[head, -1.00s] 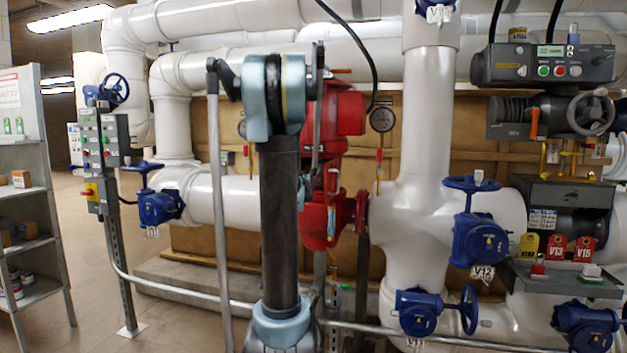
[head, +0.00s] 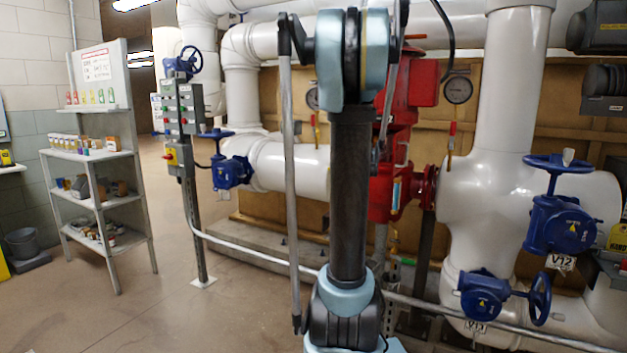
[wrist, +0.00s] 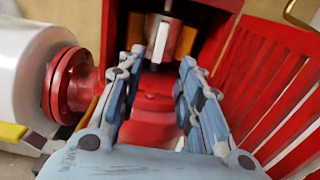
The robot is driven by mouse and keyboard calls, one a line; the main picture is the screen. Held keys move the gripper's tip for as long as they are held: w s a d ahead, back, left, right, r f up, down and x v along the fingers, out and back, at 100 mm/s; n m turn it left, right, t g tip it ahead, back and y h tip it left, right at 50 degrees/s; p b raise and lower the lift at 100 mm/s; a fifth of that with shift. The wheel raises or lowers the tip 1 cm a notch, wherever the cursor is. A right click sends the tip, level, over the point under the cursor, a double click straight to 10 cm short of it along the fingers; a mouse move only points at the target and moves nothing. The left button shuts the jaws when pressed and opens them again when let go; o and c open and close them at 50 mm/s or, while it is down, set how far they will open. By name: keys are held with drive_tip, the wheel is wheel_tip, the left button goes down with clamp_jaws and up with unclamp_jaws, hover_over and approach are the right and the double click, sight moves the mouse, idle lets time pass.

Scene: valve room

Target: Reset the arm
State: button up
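My arm (head: 350,200) stands upright in the middle of the head view, bent over at a pale blue joint at the top. My gripper shows in the wrist view (wrist: 155,90), its two blue-grey fingers apart with nothing held between them. It faces a red housing (wrist: 150,105) with a metal cylinder (wrist: 172,38) in its opening; I cannot tell whether the fingertips touch anything.
A thin grey rod (head: 290,180) shows left of my arm. White pipes (head: 500,110) with blue valves (head: 562,222) stand at right. A control post (head: 186,120) and a shelf rack (head: 100,155) stand at left. The floor (head: 130,310) at lower left is clear.

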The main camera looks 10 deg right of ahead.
drive_tip(key=a+r+n+t+y, duration=0.1)
drive_tip(key=a+n+t+y, duration=0.2)
drive_tip(key=a+n+y, duration=0.8)
drive_tip(key=s+a+f+n+g+y, duration=0.15)
drive_tip(key=s+a+f+n, duration=0.25)
drive_tip(key=a+n, duration=0.45)
drive_tip(key=s+a+f+n+g+y, duration=0.1)
drive_tip(key=s+a+f+n+y, duration=0.2)
drive_tip(key=a+n, duration=0.55)
drive_tip(key=s+a+f+n+g+h, duration=0.1)
drive_tip(key=s+a+f+n+g, duration=0.2)
drive_tip(key=s+f, duration=0.4)
drive_tip(key=s+a+f+n+g, duration=0.1)
drive_tip(key=s+f+n+g, duration=0.2)
drive_tip(key=s+f+n, duration=0.35)
drive_tip(key=s+a+f+n+g+h, duration=0.1)
drive_tip(key=s+a+f+n+g, duration=0.25)
drive_tip(key=s, duration=0.55)
drive_tip(key=s+d+f+n+g+h, duration=0.2)
drive_tip(key=s+d+f+n, duration=0.1)
drive_tip(key=s, duration=0.7)
wheel_tip(320, 180, down, 2)
drive_tip(key=shift+d+f+g, duration=0.1)
drive_tip(key=shift+d+g, duration=0.2)
drive_tip(key=shift+d, duration=0.5)
drive_tip(key=shift+w, duration=0.15)
